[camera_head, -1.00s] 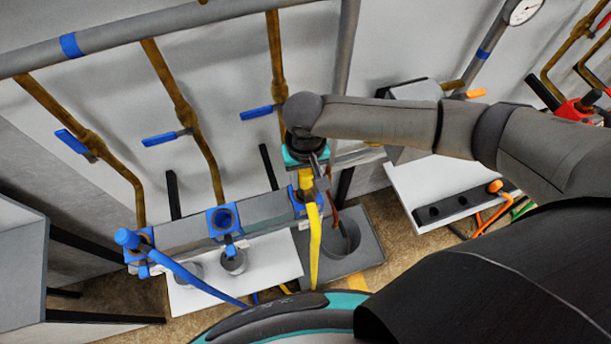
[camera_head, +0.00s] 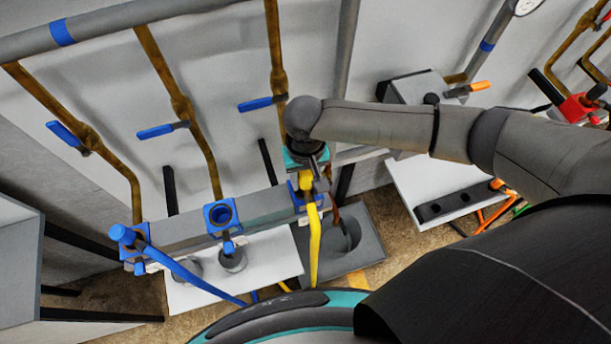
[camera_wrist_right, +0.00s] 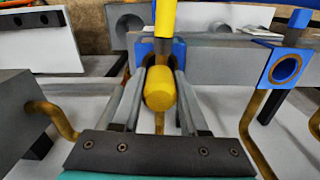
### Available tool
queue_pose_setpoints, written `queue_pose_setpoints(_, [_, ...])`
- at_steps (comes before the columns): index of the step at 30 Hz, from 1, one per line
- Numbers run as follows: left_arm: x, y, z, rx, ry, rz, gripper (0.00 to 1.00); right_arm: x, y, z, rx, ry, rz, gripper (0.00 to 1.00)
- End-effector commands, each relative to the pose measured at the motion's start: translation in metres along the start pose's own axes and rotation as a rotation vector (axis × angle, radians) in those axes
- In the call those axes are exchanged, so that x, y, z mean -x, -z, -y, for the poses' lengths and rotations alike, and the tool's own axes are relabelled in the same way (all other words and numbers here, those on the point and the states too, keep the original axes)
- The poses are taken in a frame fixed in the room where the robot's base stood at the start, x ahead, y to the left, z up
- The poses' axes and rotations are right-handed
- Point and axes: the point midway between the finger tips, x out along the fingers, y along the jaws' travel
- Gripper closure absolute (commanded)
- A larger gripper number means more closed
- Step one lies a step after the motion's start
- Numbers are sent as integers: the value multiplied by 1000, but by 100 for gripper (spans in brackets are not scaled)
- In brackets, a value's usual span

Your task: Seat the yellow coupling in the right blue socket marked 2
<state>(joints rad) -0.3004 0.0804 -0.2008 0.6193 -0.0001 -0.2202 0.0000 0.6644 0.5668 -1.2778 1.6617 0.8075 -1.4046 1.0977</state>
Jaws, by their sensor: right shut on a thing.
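My right gripper (camera_head: 313,182) is shut on the yellow coupling (camera_head: 305,181), whose yellow hose hangs down toward my base. The right blue socket (camera_head: 296,198) is on the grey rail, right by the coupling and partly hidden by it and the gripper. In the right wrist view the coupling (camera_wrist_right: 159,88) sits between the two fingers (camera_wrist_right: 158,92), overlapping the blue socket (camera_wrist_right: 143,50) behind it. I cannot tell whether the coupling touches or enters the socket. The mark 2 is not readable. My left gripper is not in view.
The middle blue socket (camera_head: 221,217) is open and empty. A blue coupling (camera_head: 123,234) with a blue hose is at the left socket. Blue-handled valves (camera_head: 262,103) on brass pipes hang above the rail. A grey block with a round hole (camera_head: 351,242) stands below right.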

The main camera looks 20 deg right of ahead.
Motion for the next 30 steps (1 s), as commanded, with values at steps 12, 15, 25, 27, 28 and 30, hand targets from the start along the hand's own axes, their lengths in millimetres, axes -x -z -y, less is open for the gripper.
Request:
queue_pose_setpoints(12, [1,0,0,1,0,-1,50,-1,0,1,0,1,0,100])
queue_pose_setpoints(15, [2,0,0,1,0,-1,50,-2,0,0,0,1,0,100])
queue_pose_setpoints(25, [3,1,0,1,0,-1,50,-6,0,0,0,1,-1,56])
queue_pose_setpoints(27, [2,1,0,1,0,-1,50,-6,0,0,0,1,-1,48])
queue_pose_setpoints(28, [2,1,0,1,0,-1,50,-6,0,0,0,1,-1,45])
queue_pose_setpoints(30, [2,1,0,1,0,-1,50,-6,0,0,0,0,-1,37])
